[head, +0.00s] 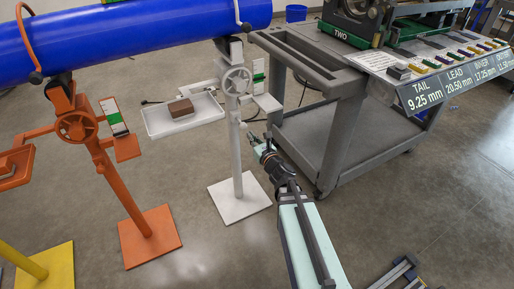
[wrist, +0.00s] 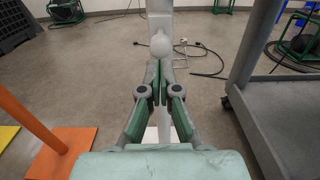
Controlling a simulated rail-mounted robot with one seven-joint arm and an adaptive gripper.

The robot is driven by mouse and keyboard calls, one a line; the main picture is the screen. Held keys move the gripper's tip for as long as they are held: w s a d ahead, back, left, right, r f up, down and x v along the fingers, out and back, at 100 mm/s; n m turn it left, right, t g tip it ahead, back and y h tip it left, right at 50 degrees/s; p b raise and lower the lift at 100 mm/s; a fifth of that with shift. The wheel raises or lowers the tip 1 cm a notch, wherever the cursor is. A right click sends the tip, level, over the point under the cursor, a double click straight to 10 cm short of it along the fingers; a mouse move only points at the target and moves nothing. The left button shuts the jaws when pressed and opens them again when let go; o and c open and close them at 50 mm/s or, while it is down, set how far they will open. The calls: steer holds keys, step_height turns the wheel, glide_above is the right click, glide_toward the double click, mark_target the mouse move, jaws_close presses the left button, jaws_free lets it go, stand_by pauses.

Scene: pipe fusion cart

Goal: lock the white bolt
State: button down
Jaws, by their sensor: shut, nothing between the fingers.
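The white stand (head: 238,155) stands upright on a square white base, with a handwheel (head: 236,80) near its top. In the wrist view, its white post (wrist: 160,22) rises straight ahead and carries a round white knob, which looks like the bolt (wrist: 161,45). My gripper (wrist: 157,82) is shut and empty. Its fingertips are just below the knob in the picture; I cannot tell whether they touch it. In the head view, my gripper (head: 262,148) is just right of the white post, below the handwheel. The bolt is too small to make out clearly there.
A grey cart (head: 345,140) stands close on the right. An orange stand (head: 125,190) is on the left, and a blue pipe (head: 130,35) lies across the stands. A white tray with a brown block (head: 181,108) is behind. Cables (wrist: 205,60) lie on the floor.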

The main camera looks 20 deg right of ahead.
mark_target(244, 127)
steer(key=shift+w+a, duration=0.15)
steer(key=shift+w, duration=0.8)
steer(key=shift+w+a, duration=0.15)
steer(key=shift+w, duration=0.75)
steer(key=w, duration=0.2)
steer(key=w+b, duration=0.1)
steer(key=shift+a, duration=0.25)
steer(key=s+d+p, duration=0.2)
steer(key=s+p, duration=0.7)
steer(key=s, duration=0.5)
steer(key=shift+d, duration=0.2)
